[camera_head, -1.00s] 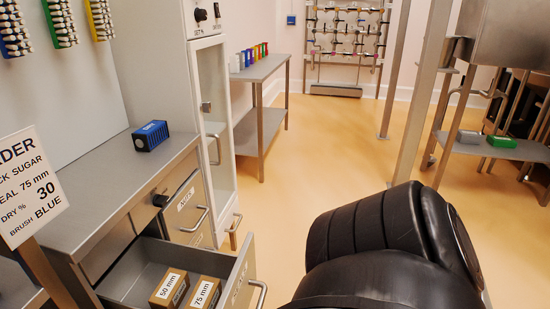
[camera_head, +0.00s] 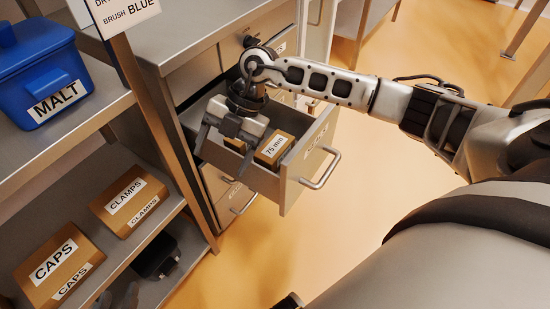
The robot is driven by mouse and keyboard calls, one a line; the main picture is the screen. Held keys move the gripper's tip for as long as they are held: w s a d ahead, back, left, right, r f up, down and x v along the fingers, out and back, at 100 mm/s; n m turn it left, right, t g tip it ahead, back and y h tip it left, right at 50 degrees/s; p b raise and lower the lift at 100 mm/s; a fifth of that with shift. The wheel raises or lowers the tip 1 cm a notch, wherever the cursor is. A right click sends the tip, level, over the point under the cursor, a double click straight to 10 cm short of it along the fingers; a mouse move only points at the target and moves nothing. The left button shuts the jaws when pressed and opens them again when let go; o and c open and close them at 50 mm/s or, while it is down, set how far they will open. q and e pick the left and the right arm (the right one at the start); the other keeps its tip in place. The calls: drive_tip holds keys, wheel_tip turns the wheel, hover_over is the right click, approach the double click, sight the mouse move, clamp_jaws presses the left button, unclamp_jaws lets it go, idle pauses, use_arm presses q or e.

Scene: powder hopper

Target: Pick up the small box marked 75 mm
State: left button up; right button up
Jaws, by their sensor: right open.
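The small brown box marked 75 mm (camera_head: 272,151) lies in the open drawer (camera_head: 309,165), near its front panel, with its white label facing up. My right gripper (camera_head: 223,152) points down over the drawer, just left of that box. Its fingers are spread apart, and I see nothing held between them. Another brown box (camera_head: 234,145) lies beside the 75 mm box, partly hidden by the gripper, and its label is covered. I cannot tell whether a finger touches either box. My left gripper is not clearly visible.
The drawer's handle (camera_head: 325,168) sticks out to the right over open floor. A shelf unit at left holds a blue MALT container (camera_head: 48,80), a CLAMPS box (camera_head: 128,202) and a CAPS box (camera_head: 58,266). A sign (camera_head: 125,12) stands beside the counter (camera_head: 190,25).

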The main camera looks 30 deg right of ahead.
sight(275, 146)
drive_tip(key=w+d+r+m+h, duration=0.1)
drive_tip(key=w+d+m+h, duration=0.15)
drive_tip(key=d, duration=0.45)
drive_tip(key=w+d+r+m+h, duration=0.15)
drive_tip(key=d+h, duration=0.25)
drive_tip(key=d, duration=0.4)
drive_tip(key=shift+t, duration=0.3)
wheel_tip(275, 146, down, 10)
drive_tip(key=shift+f+b, duration=0.1)
drive_tip(key=shift+b, duration=0.95)
drive_tip(key=shift+f, duration=0.45)
wheel_tip(275, 146, down, 5)
drive_tip(key=shift+s+d+r+b, duration=0.1)
drive_tip(key=shift+b, duration=0.4)
use_arm(q)
drive_tip(key=shift+g, duration=0.3)
drive_tip(key=f, duration=0.2)
drive_tip(key=d+f, duration=0.1)
drive_tip(key=f, duration=0.1)
drive_tip(key=shift+w, duration=0.15)
use_arm(e)
drive_tip(key=shift+c, duration=0.4)
use_arm(q)
drive_tip(key=shift+r, duration=0.1)
use_arm(e)
drive_tip(key=c, duration=1.1)
